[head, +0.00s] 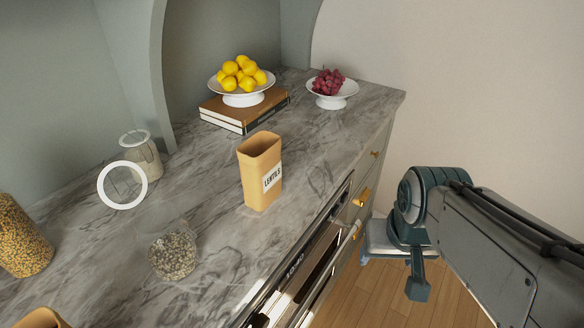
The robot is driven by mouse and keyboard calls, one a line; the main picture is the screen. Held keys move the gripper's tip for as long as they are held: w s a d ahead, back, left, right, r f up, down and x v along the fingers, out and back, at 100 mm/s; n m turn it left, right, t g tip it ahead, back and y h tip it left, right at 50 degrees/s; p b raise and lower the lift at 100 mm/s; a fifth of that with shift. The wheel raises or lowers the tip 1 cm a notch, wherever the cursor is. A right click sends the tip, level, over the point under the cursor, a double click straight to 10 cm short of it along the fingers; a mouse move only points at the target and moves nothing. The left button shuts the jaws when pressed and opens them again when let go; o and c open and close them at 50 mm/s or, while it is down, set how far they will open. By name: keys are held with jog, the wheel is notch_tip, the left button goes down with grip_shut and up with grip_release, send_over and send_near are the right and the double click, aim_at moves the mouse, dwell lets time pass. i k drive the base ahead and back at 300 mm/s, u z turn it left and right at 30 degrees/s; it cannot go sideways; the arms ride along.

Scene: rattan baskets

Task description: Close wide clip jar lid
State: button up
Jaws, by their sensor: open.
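The wide clip jar (148,158) is a short clear glass jar standing on the marble counter at the left, near the back wall. A round, white-rimmed lid (104,184) is tilted up in front of the jar, swung away from its mouth. The jar's mouth shows a pale rim; the hinge and clip are too small to make out. My gripper (418,284) is at the lower right, beyond the counter's front edge and far from the jar. It is open, and its jaws show only partly. I see nothing held in it.
A tan lentils canister (259,180) stands mid-counter, between my arm and the jar. A glass jar of seeds (172,256) is in front, and a grain-filled jar (22,240) is at the left. Lemons on books (222,118) and a grape bowl (332,100) are at the back.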

aim_at(105, 172)
jog(key=z, duration=0.05)
jog(key=k, duration=0.5)
jog(key=u, duration=1.3)
jog(key=i, duration=0.35)
jog(key=u, duration=0.25)
